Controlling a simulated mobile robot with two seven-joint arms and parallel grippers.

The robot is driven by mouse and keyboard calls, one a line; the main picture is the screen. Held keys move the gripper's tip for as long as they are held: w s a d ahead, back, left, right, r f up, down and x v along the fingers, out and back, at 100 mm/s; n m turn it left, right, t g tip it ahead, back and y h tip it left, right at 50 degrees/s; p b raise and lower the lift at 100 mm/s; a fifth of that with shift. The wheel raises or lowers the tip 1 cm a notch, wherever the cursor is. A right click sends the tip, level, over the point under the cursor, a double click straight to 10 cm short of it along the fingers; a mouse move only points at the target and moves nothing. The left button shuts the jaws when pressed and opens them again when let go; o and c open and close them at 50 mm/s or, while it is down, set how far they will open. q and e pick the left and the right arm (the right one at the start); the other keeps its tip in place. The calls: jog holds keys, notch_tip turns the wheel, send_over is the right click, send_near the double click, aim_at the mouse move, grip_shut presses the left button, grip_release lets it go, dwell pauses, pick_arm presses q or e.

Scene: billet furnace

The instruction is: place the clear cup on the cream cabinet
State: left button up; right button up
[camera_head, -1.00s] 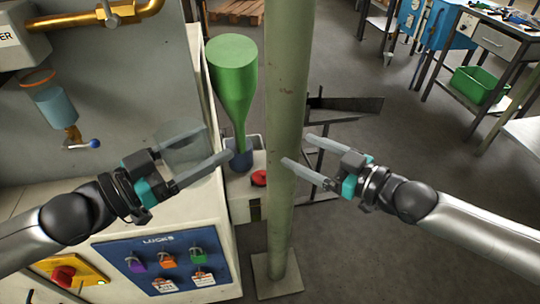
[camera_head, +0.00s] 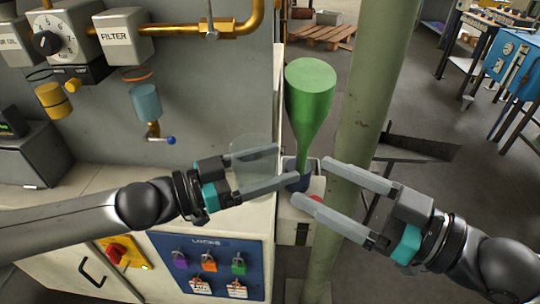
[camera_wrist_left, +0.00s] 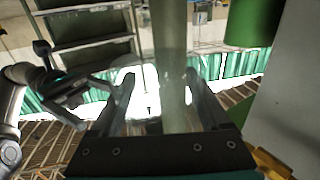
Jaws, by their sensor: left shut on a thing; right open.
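The clear cup (camera_head: 252,152) is a faint, see-through shape between the fingers of my left gripper (camera_head: 283,164). The left gripper is shut on it and holds it near the right end of the cream cabinet (camera_head: 95,182). I cannot tell how far the cup is above the cabinet top. In the left wrist view the fingers (camera_wrist_left: 160,80) stand apart, with the cup's pale outline hard to make out between them. My right gripper (camera_head: 311,178) is open and empty, in front of the green post.
A green funnel-shaped vessel (camera_head: 310,95) stands just beyond the left fingertips. A green post (camera_head: 365,100) rises between it and my right arm. A blue sight-glass fitting (camera_head: 146,103) hangs over the cabinet top. The LOCKS panel (camera_head: 215,252) is on the cabinet front.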

aim_at(274, 161)
jog(key=shift+x, duration=5.35)
jog(key=shift+s, duration=0.1)
jog(key=c, duration=0.9)
pick_arm(q)
jog(key=o, duration=1.2)
pick_arm(e)
jog(key=shift+r, duration=0.1)
jog(key=shift+c, duration=0.6)
